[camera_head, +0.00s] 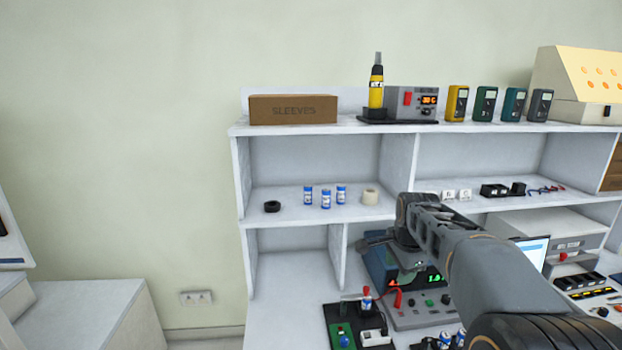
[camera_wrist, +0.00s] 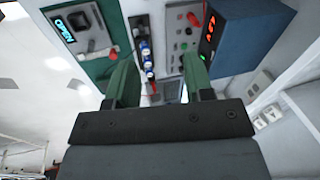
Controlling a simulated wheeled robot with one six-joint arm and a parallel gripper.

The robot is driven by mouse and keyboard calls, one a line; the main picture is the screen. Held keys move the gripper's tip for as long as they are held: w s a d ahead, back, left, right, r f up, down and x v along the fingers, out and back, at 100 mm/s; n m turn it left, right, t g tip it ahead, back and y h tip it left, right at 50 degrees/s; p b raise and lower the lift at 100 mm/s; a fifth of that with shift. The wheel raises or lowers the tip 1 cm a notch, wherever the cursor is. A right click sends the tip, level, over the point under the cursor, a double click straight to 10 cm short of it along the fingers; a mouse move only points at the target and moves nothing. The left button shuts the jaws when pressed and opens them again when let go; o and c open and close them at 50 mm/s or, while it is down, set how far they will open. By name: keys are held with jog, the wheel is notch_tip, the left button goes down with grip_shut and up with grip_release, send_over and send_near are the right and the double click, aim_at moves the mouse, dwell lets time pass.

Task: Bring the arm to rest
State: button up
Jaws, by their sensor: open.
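My gripper (camera_wrist: 158,90) shows in the wrist view with its two green fingers spread apart and nothing between them. Beyond the fingers lie bench devices and a row of small blue-and-white cylinders (camera_wrist: 146,55), apart from the fingertips as far as I can tell. In the head view my arm (camera_head: 490,265) reaches in from the lower right toward the shelf unit. Its wrist is in front of the shelf's middle, and the fingers are hard to make out there.
The white shelf unit (camera_head: 290,223) holds three blue-and-white cans (camera_head: 326,199), a tape roll (camera_head: 370,197) and a SLEEVES box (camera_head: 293,109). A blue power supply (camera_head: 378,264) stands behind my wrist. A laptop (camera_head: 533,251) is to the right.

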jog(key=s+a+f+n, duration=0.2)
jog(key=s+f+n, duration=0.1)
jog(key=s+n, duration=0.4)
jog(key=s+a+f+n+t, duration=0.1)
jog(key=s+a+f+n, duration=0.1)
jog(key=s+n, duration=0.6)
jog(key=s+f, duration=0.1)
jog(key=s, duration=0.4)
jog(key=shift+s+a+f, duration=0.15)
jog(key=shift+s+f, duration=0.05)
jog(key=shift+s, duration=0.1)
jog(key=shift+c, duration=0.5)
